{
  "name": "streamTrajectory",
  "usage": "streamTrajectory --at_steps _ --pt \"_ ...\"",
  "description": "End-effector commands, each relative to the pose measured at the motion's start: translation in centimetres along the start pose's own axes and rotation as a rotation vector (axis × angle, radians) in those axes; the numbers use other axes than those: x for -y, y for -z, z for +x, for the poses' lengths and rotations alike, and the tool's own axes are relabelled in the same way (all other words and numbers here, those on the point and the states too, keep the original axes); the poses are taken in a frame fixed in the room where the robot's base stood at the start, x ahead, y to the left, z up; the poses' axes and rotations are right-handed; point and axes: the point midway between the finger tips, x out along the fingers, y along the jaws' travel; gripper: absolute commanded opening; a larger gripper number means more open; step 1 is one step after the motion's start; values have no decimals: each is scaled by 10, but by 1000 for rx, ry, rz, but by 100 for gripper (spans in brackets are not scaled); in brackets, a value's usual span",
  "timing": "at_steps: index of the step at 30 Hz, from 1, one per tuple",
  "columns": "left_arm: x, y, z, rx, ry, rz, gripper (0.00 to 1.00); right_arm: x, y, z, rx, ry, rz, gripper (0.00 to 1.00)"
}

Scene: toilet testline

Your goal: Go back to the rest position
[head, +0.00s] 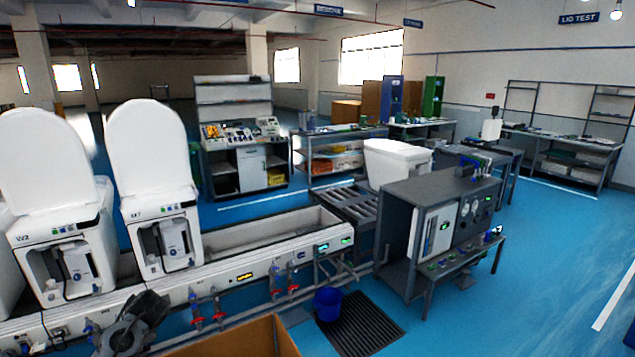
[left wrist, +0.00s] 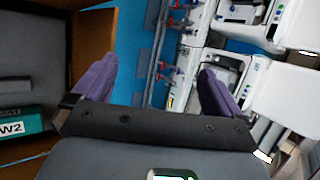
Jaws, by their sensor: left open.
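My left gripper (left wrist: 155,85) shows in the left wrist view with two purple fingers spread wide and nothing between them. In the head view, part of my dark left arm (head: 132,325) is at the bottom left, in front of the testline; its fingertips cannot be made out there. A brown open box (head: 245,338) is at the bottom of the head view. In the left wrist view, the box (left wrist: 98,35) is beside the left finger, with a grey item labelled W2 (left wrist: 12,128) in it. My right gripper is not in view.
White toilets with raised lids, W2 (head: 60,235) and W7 (head: 160,215), stand on the testline (head: 240,270). Red and blue valves (head: 278,280) stick out from its front. A grey test cabinet (head: 440,225), blue bucket (head: 328,303) and black floor grate (head: 360,325) are to the right.

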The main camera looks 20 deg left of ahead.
Motion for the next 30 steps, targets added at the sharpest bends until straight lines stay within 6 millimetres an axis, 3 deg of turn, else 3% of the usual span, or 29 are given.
streamTrajectory --at_steps 3,10,17,22,26,27,30 --pt "5 1 0 -18 8 -296 100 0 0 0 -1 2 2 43" --pt "12 1 0 -49 12 -778 100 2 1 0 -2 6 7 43" --pt "-98 46 -9 -129 -60 -644 100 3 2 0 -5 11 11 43" --pt "-202 64 -29 -202 -151 -543 100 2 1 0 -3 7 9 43" --pt "-295 61 -59 -266 -258 -478 100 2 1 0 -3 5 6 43" --pt "-323 57 -72 -286 -295 -464 100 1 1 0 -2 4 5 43" --pt "-380 40 -104 -327 -386 -446 100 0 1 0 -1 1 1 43"
